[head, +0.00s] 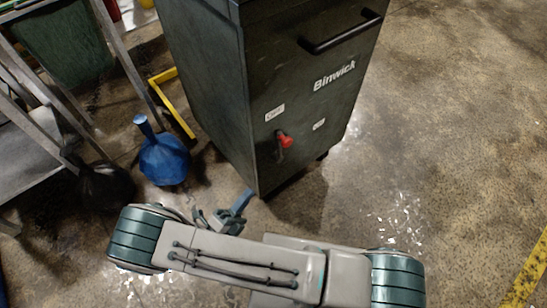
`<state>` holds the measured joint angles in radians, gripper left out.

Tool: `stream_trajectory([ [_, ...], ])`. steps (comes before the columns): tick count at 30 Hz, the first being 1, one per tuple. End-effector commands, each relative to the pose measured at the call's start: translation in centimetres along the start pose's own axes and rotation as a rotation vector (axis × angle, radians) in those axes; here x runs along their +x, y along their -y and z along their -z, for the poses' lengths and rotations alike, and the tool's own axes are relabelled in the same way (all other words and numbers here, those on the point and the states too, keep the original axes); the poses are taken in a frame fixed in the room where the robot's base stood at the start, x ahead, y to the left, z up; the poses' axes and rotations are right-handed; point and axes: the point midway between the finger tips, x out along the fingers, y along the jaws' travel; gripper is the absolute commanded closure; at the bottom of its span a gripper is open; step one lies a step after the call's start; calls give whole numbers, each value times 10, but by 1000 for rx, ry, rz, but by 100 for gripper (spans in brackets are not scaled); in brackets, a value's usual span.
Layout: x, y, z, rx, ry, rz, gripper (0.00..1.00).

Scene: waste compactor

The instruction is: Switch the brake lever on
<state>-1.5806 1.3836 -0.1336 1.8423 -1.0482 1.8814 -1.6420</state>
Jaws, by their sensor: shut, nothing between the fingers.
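The brake lever (285,141) is a small lever with a red knob, low on the front face of a dark green compactor (262,75) lettered "Binwick". A small white label lies to its upper left and another to its right. The lettering on both is too small to read surely. My gripper (246,196) is near the compactor's bottom front corner, below and left of the lever and apart from it. Its fingers look closed together with nothing held. My arm hides part of the gripper and the floor in front.
A black handle bar (341,32) crosses the compactor's upper front. A blue tied bag (163,158), a dark bag (105,185) and a yellow frame (175,103) stand to the left, near a grey metal rack (35,135). The concrete floor on the right is clear.

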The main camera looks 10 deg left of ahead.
Motion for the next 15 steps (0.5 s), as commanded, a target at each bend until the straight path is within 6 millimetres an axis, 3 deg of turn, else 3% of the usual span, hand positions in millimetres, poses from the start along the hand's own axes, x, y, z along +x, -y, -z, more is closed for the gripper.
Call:
stream_trajectory([
  [5, 13, 0, 0, 2, -1, 1, 100],
  [15, 80, -1, 0, 2, -2, 0, 100],
])
